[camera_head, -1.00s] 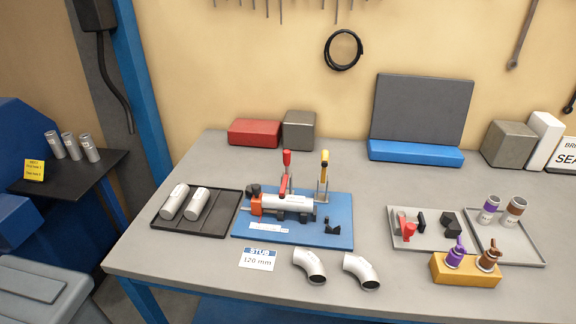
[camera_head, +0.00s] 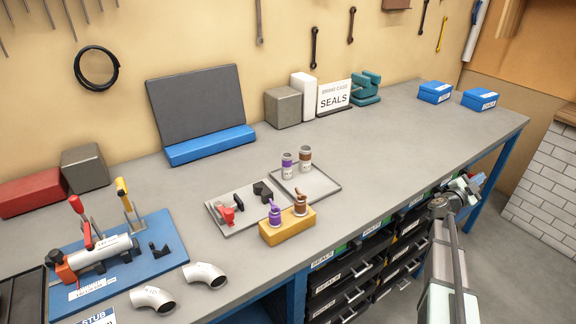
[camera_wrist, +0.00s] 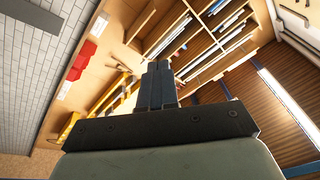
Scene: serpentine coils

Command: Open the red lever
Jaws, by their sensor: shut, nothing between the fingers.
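The red lever (camera_head: 76,204) stands near upright on the blue fixture plate (camera_head: 165,257) at the left of the head view. A red arm (camera_head: 87,236) below its handle reaches down to the white tube (camera_head: 103,252) lying in the fixture. Whether it presses on the tube is too small to tell. A yellow-handled lever (camera_head: 122,187) stands upright to its right. My gripper (camera_wrist: 158,84) shows in the wrist view with its dark fingers together and empty. It is far from the lever; the wrist view shows shelves and a brick wall, not the fixture.
Two pipe elbows (camera_head: 153,299) (camera_head: 205,275) lie in front of the plate. A grey parts tray (camera_head: 240,222), a yellow block (camera_head: 287,226) with two bottles and another tray (camera_head: 322,182) stand mid-bench. Drawers (camera_head: 345,291) sit under the bench edge.

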